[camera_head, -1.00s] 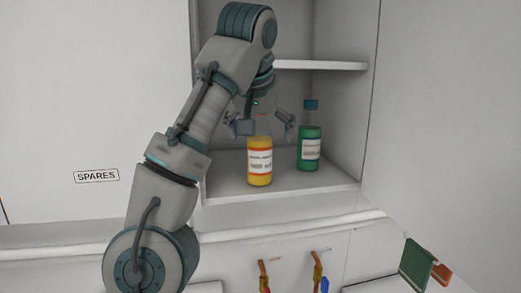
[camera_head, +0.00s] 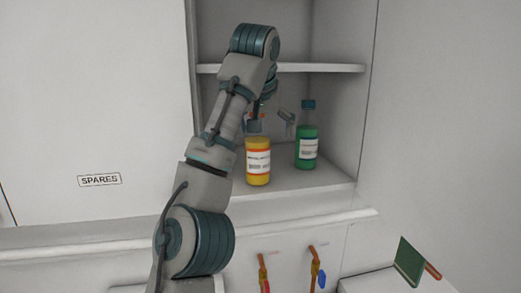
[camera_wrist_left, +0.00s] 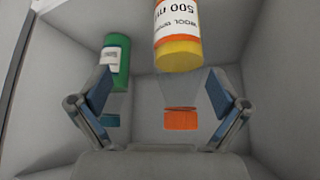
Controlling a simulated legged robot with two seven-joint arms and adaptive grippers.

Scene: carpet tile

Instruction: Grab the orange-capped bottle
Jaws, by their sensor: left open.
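The orange-capped bottle (camera_head: 258,163) stands upright on the cupboard's lower shelf, with yellow contents and a white label. In the left wrist view its yellow part (camera_wrist_left: 178,54) is at the top and its orange cap (camera_wrist_left: 180,119) lies between the finger lines. My left gripper (camera_head: 270,121) is open at the bottle's upper part; its fingers also show in the left wrist view (camera_wrist_left: 160,92), spread and apart from the bottle. My arm partly hides the bottle's top in the head view. My right gripper is not in view.
A green bottle with a blue cap (camera_head: 307,141) stands just right of the orange-capped bottle, close to one finger. An upper shelf (camera_head: 320,67) crosses above. The cupboard's right wall (camera_head: 343,130) is close by.

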